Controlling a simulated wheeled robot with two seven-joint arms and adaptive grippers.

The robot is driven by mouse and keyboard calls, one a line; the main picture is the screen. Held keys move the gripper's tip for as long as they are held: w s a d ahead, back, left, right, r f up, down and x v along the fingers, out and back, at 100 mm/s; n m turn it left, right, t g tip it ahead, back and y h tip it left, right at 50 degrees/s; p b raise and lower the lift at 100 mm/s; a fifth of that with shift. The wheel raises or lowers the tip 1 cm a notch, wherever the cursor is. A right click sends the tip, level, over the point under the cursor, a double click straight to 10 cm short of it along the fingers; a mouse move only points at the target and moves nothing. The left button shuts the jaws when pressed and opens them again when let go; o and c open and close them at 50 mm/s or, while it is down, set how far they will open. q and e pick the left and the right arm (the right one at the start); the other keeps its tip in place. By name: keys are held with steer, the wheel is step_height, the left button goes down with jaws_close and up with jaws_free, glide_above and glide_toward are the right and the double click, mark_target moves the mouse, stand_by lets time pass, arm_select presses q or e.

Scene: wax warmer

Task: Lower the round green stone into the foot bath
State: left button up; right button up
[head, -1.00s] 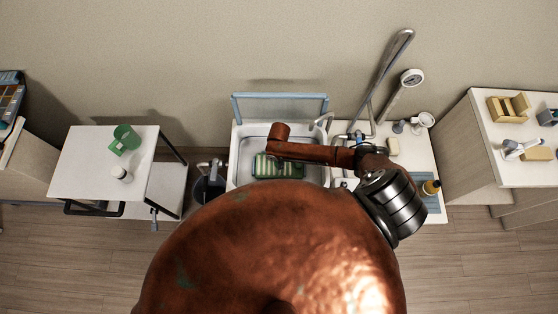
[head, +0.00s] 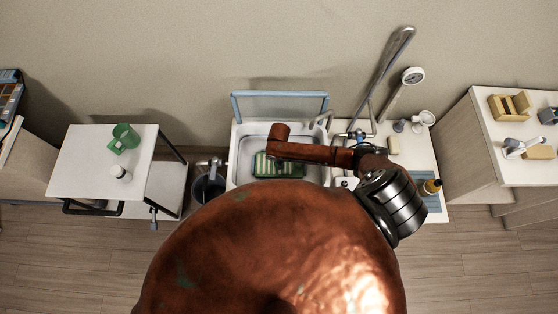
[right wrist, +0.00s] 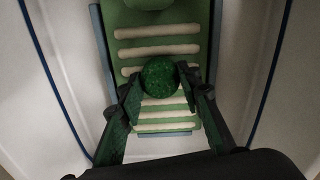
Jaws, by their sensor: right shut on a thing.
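The round green stone (right wrist: 158,73) is between the fingertips of my right gripper (right wrist: 161,88) in the right wrist view. The gripper is shut on it. Behind the stone lies a green insert with cream bars (right wrist: 158,31), which also shows in the head view (head: 263,166). It sits inside the white basin (head: 235,160), which looks like the foot bath. The stone is over the bars; I cannot tell whether it touches them. In the head view my right arm reaches over the basin, and its gripper and the stone are hidden. My left gripper is not in view.
A blue-framed panel (head: 280,106) stands upright at the basin's back edge. A counter right of it holds taps, a soap-like block (head: 393,145) and a hand shower (head: 412,77). A dark bucket (head: 207,187) is beside the basin.

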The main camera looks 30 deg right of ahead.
steer(key=o, duration=1.4)
step_height(320, 180, up, 12)
